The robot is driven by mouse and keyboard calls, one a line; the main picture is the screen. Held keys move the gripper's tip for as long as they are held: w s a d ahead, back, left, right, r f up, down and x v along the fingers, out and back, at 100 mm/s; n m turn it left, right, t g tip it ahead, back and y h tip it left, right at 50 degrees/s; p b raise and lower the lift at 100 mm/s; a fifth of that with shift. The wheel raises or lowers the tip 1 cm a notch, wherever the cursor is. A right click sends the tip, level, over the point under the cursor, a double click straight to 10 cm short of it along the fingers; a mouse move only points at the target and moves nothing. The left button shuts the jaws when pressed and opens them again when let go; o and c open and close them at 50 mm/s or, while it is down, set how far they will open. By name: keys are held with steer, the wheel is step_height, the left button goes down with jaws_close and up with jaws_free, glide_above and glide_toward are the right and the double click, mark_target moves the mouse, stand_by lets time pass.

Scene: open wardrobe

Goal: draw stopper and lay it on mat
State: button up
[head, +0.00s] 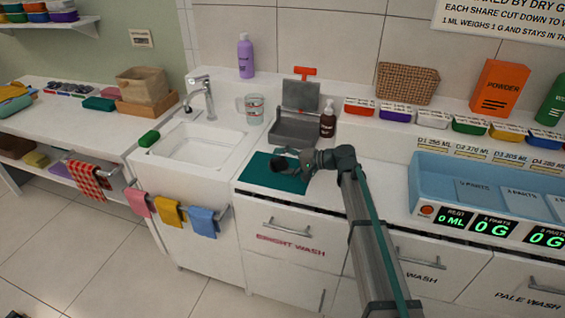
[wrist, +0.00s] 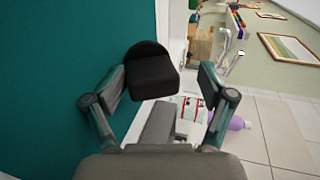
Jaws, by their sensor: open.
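The teal mat (head: 259,174) lies flat on the counter right of the sink; its teal surface also fills the left of the wrist view (wrist: 60,80). A black stopper-like piece (wrist: 152,72) is at the mat's edge in the wrist view, and shows as a small dark shape (head: 279,164) in the head view. My gripper (head: 284,159) is low over the mat. Its fingers (wrist: 163,87) are apart, with the black piece between them and closer to the left finger. I cannot tell whether the piece rests on the mat or touches that finger.
A white sink (head: 190,148) with a tap is left of the mat. Behind the mat stand a grey tray (head: 296,133), a brown bottle (head: 327,121) and a clear jug (head: 254,108). A blue tray (head: 440,185) is at the right. The mat's front left is clear.

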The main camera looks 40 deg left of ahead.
steer(key=shift+d+f, duration=0.1)
steer(key=shift+d, duration=0.1)
steer(key=w+d+r+p, duration=0.1)
steer(key=d+r+p, duration=0.1)
steer(key=r, duration=0.4)
steer(key=shift+w+d, duration=0.2)
steer(key=shift+d, duration=0.45)
steer(key=shift+r, duration=0.1)
stand_by(0.4)
